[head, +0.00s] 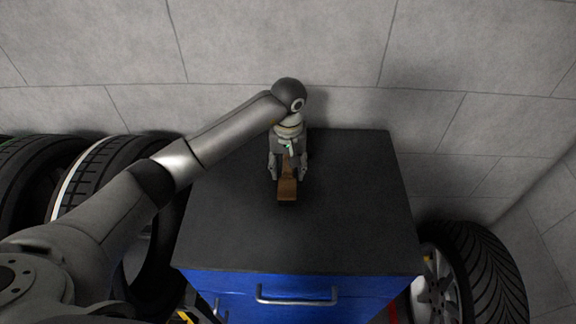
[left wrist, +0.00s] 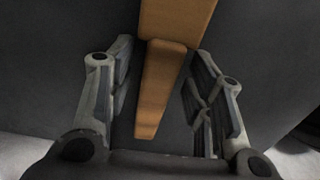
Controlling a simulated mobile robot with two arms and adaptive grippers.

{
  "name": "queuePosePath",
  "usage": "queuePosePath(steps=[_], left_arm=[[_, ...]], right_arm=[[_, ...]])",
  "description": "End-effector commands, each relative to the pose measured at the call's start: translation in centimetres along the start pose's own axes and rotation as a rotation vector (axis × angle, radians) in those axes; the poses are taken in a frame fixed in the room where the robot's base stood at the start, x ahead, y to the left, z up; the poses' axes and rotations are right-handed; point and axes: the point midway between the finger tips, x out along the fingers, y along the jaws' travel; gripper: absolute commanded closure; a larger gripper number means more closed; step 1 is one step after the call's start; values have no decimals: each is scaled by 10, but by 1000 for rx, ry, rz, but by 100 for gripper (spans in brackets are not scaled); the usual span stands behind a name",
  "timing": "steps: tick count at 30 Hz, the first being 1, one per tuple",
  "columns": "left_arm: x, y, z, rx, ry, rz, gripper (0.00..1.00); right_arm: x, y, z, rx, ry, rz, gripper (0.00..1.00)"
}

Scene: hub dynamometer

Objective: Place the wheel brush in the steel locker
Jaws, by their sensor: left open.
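The wheel brush (head: 287,188) lies on the dark top of a blue cabinet, its wooden block toward the front edge. In the left wrist view its wooden handle (left wrist: 158,90) runs between my fingers and its wider block (left wrist: 177,20) is at the top. My left gripper (head: 288,176) is open, with one finger on each side of the handle and a visible gap on both sides. The left wrist view also shows the open fingers (left wrist: 160,75). My right gripper is not in view. I see no locker that I can name for certain.
The blue cabinet (head: 225,225) has a dark top, otherwise clear, and a front handle (head: 297,297). Tyres (head: 100,180) stand at the left, and a wheel with a tyre (head: 485,275) stands at the right. A grey block wall (head: 290,40) is close behind.

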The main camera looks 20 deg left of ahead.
Motion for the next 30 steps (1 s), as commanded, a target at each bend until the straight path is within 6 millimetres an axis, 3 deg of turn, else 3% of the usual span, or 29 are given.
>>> queuePosePath(steps=[15, 21, 30], left_arm=[[-98, 0, -1, 0, 5, 0, 52], [-116, 0, 0, 0, 1, 0, 52], [-120, 0, 0, 0, 0, 0, 52]], right_arm=[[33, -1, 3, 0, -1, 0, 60], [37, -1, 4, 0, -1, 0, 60], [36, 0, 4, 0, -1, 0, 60]])
